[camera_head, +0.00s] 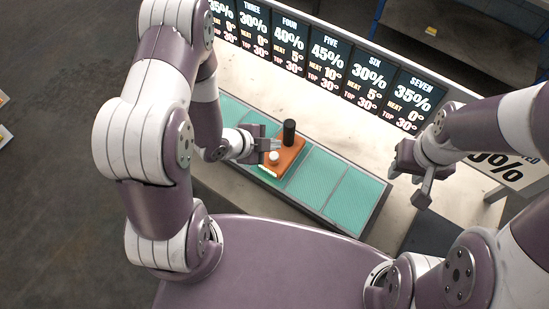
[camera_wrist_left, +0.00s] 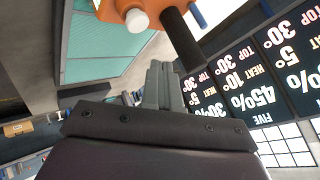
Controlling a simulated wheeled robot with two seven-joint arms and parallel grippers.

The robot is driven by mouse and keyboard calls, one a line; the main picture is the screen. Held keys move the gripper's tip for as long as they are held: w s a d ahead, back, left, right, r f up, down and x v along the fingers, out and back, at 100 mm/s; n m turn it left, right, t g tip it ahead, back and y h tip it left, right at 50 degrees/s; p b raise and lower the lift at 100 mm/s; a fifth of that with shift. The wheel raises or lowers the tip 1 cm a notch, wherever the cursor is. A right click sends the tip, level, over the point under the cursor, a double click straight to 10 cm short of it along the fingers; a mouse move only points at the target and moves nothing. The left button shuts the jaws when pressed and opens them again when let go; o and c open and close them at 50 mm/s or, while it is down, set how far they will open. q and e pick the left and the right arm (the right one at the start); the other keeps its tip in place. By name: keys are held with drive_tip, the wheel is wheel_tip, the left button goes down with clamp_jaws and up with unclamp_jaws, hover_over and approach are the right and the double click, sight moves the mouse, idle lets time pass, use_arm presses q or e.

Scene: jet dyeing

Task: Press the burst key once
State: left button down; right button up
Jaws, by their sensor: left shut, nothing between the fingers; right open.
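An orange box (camera_head: 284,158) sits on the green-topped strip (camera_head: 325,172) on the bench. A black upright cylinder (camera_head: 289,132) and a round white knob (camera_head: 274,157) stand on it. In the left wrist view the orange box (camera_wrist_left: 121,8) shows at the top, with the white knob (camera_wrist_left: 137,20) and the black cylinder (camera_wrist_left: 182,38). No label tells me which part is the burst key. My left gripper (camera_head: 275,145) is shut and empty, right beside the knob and cylinder; its closed fingers show in the left wrist view (camera_wrist_left: 162,82). Contact cannot be told. My right gripper (camera_head: 408,185) is open and empty, away at the right.
A row of black display panels (camera_head: 330,58) with numbers stands along the back of the bench. The pale bench top (camera_head: 345,130) between panels and strip is clear. A blue-framed shelf (camera_head: 430,35) stands at the back right.

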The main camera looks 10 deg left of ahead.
sight(271, 157)
use_arm(q)
wheel_tip(271, 157, down, 2)
drive_tip(key=shift+f+b, duration=0.1)
drive_tip(key=shift+b, duration=0.35)
drive_tip(key=shift+a+f+b, duration=0.1)
drive_tip(key=shift+f+b, duration=0.25)
use_arm(e)
wheel_tip(271, 157, down, 2)
drive_tip(key=shift+a+f, duration=0.15)
drive_tip(key=shift+f, duration=0.1)
drive_tip(key=shift+f, duration=0.1)
idle(0.8)
use_arm(q)
drive_tip(key=shift+f+b, duration=0.35)
drive_tip(key=shift+f, duration=0.05)
use_arm(e)
drive_tip(key=shift+f, duration=0.3)
use_arm(q)
drive_tip(key=shift+f+b, duration=0.55)
use_arm(e)
drive_tip(key=shift+f, duration=0.5)
drive_tip(key=shift+r, duration=0.1)
use_arm(q)
drive_tip(key=shift+r+p, duration=0.9)
drive_tip(key=shift+r, duration=0.1)
use_arm(e)
drive_tip(key=shift+r, duration=0.75)
